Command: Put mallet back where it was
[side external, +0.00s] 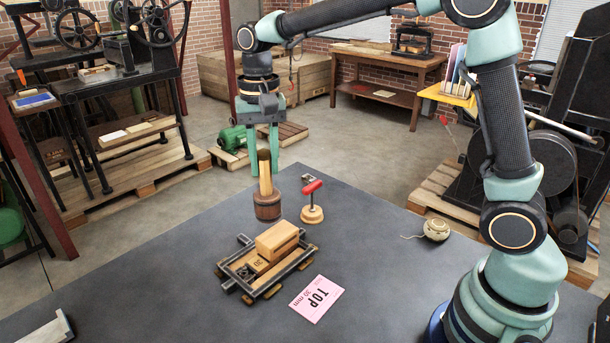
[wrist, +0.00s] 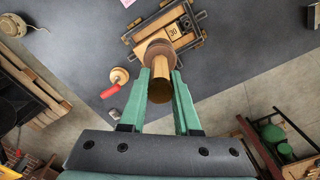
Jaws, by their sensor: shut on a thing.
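The mallet is upright, with its dark brown barrel head (side external: 267,206) down and its pale handle (side external: 265,180) up, near the far edge of the grey table. My gripper (side external: 264,168) reaches down from above, one green finger on each side of the handle, and is shut on the mallet. In the wrist view, the mallet's handle (wrist: 159,91) points toward the camera between the fingertips (wrist: 160,72). The head is partly hidden behind the handle and fingers there. I cannot tell whether the head touches the table.
A metal frame (side external: 235,281) carrying a wooden block (side external: 278,241) stands in front of the mallet. A red-handled tool (side external: 312,212) stands to its right. A pink card (side external: 317,298) lies nearer, and a string ball (side external: 436,230) lies far right. The table's left front is mostly clear.

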